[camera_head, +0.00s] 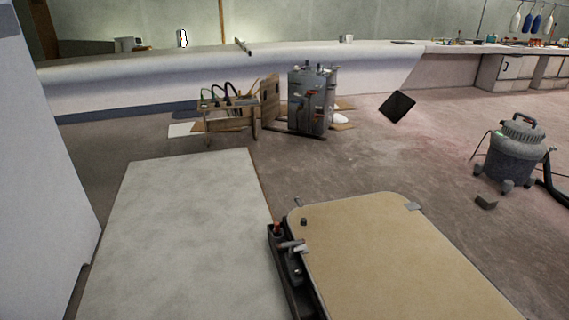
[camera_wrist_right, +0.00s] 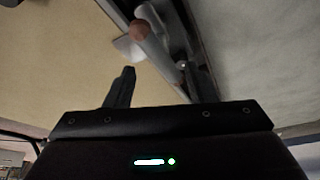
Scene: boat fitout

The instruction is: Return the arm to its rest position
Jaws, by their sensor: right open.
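Beyond the fingers are a dark channel and a round brown-ended part (camera_wrist_right: 139,30); I cannot tell how far away these are. The right gripper and arm cannot be made out in the head view. My left gripper is in neither view.
In the head view a tan board (camera_head: 390,255) and a pale panel (camera_head: 185,235) flank a dark narrow tray (camera_head: 289,285) with small parts. A wooden rack (camera_head: 228,118), a metal tank (camera_head: 310,100) and a vacuum (camera_head: 515,155) stand on the floor beyond.

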